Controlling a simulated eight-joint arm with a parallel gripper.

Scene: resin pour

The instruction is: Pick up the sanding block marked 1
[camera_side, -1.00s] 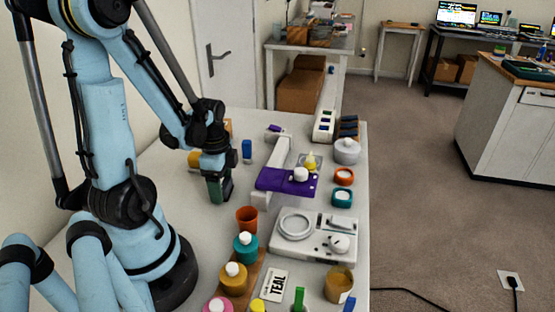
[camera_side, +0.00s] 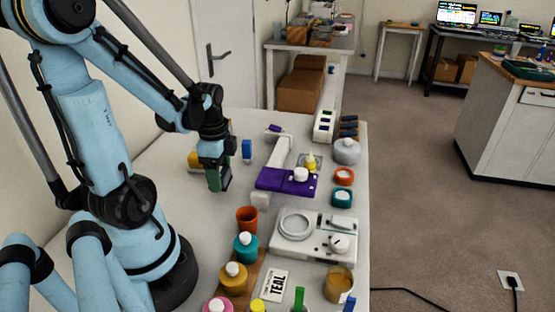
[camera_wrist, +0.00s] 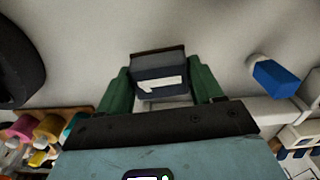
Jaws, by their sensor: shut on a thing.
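My gripper (camera_wrist: 162,92) is shut on a dark grey block with a white mark like a 1, the sanding block marked 1 (camera_wrist: 160,70). The block sits between the two green fingers in the wrist view, with a brownish strip along its far edge. In the side view my gripper (camera_side: 218,180) is over the left part of the white table, left of the purple plate. There the fingers and arm hide most of the block.
A blue block (camera_side: 247,150) stands right of my gripper; it also shows in the wrist view (camera_wrist: 274,77). A yellow item (camera_side: 194,160) is behind the gripper. The purple plate (camera_side: 272,182), orange cup (camera_side: 247,218) and white device (camera_side: 291,246) stand to the right and front.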

